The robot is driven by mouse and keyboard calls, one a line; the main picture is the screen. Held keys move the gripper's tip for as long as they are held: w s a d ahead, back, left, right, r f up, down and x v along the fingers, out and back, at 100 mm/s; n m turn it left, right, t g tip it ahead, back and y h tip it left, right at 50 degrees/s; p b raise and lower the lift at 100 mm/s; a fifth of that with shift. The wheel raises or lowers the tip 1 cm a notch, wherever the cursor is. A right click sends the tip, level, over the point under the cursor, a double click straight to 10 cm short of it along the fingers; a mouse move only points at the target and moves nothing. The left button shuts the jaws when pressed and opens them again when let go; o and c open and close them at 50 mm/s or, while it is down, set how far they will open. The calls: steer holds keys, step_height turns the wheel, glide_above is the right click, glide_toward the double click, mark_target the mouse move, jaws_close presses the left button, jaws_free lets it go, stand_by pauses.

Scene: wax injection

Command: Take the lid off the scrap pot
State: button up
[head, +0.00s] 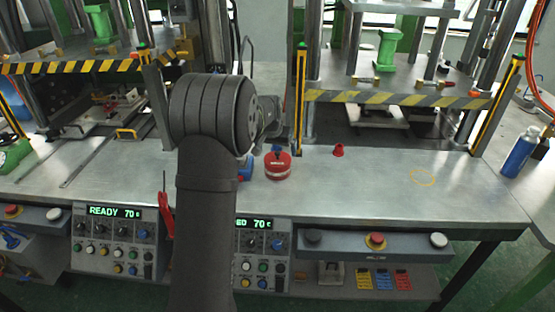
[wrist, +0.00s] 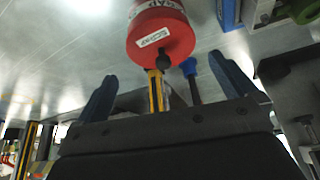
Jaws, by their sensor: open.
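The scrap pot (head: 278,168) is a small red pot with a white label, standing on the steel bench just right of my arm. In the wrist view the red pot (wrist: 160,32) is at the top centre and its label reads SCRAP. The dark knob (wrist: 163,63) of its lid points toward my gripper; the lid appears to be on. My gripper (wrist: 162,68) is open, its two blue fingers spread to either side of the knob in the picture, with no visible contact. In the head view my gripper is mostly hidden behind my arm.
A blue object (head: 245,167) stands close to the pot's left, partly behind my arm. A small red piece (head: 338,150) lies to the right. Press frames with striped guards (head: 400,98) stand behind. The bench on the right is clear up to a blue bottle (head: 520,152).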

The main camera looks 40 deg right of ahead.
mark_target(277, 153)
steer(key=x, duration=0.4)
steer(key=shift+w+f, duration=0.2)
steer(key=c, duration=0.8)
steer(key=shift+r, duration=0.2)
